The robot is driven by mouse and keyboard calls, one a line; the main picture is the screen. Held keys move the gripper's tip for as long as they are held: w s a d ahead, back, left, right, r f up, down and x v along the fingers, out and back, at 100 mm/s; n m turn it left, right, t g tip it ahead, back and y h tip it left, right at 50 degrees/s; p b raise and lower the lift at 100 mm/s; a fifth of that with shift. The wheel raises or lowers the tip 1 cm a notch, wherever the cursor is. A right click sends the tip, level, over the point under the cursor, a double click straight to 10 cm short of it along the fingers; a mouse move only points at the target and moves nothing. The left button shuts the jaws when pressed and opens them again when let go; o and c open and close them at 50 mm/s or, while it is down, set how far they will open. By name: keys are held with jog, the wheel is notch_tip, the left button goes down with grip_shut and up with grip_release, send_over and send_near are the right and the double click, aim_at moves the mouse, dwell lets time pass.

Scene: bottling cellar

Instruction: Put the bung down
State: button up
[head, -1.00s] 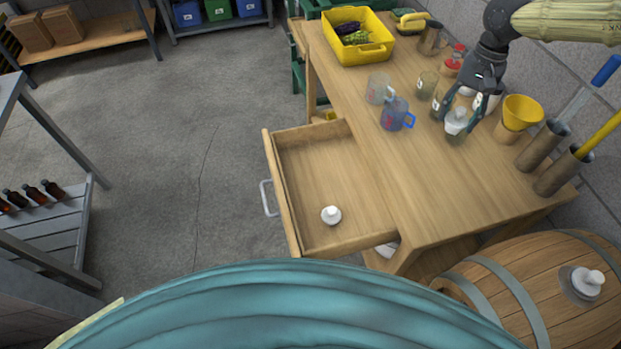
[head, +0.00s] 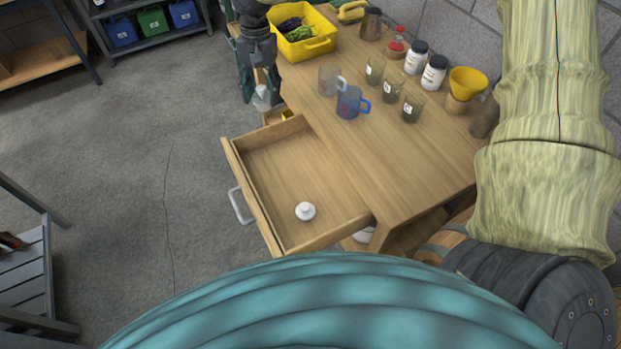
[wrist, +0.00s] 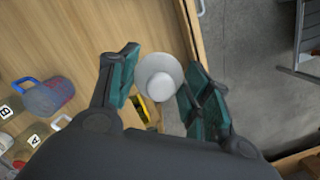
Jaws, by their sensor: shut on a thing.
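My gripper (head: 262,92) hangs past the table's left edge, near the far end of the open drawer, in the head view. It is shut on a white bung (head: 261,100), held in the air. In the wrist view, the bung (wrist: 160,80) shows between the two fingers (wrist: 158,92). A second white, knobbed bung (head: 305,211) lies on the floor of the drawer (head: 275,180). The drawer is otherwise clear.
On the table (head: 345,150) stand a blue mug (head: 350,103), a clear mug (head: 330,79), labelled glasses (head: 391,91), white jars (head: 434,72), a yellow funnel (head: 467,82) and a yellow bin (head: 305,42). The table's near part is clear.

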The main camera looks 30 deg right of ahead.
aim_at(262, 98)
notch_tip(262, 98, down, 3)
jog(key=m, duration=0.4)
jog(key=shift+a+r+m+y, duration=0.15)
jog(key=shift+r+m+y, duration=0.05)
jog(key=shift+m+y, duration=0.1)
notch_tip(262, 98, down, 2)
jog(key=m+t, duration=0.1)
jog(key=m, duration=0.3)
jog(key=shift+s, duration=0.1)
jog(key=shift+s+d+f+m+t+h+p, duration=0.3)
jog(key=shift+f+m+h, duration=0.2)
jog(key=shift+f+m, duration=3.75)
jog(key=shift+s+d+f+m+t+h+p, duration=0.15)
jog(key=shift+s+d+f+m+h, duration=0.3)
jog(key=shift+f+m, duration=3.8)
jog(key=shift+s+d+f+m+t+h+p, duration=0.1)
jog(key=shift+s+d+f+m+t+h, duration=0.35)
jog(key=shift+f+m, duration=3.8)
notch_tip(262, 98, up, 4)
jog(key=m, duration=0.3)
jog(key=shift+w+a+f+m, duration=0.1)
jog(key=shift+a+f+m, duration=0.05)
jog(key=shift+f+m, duration=0.15)
jog(key=o, duration=1)
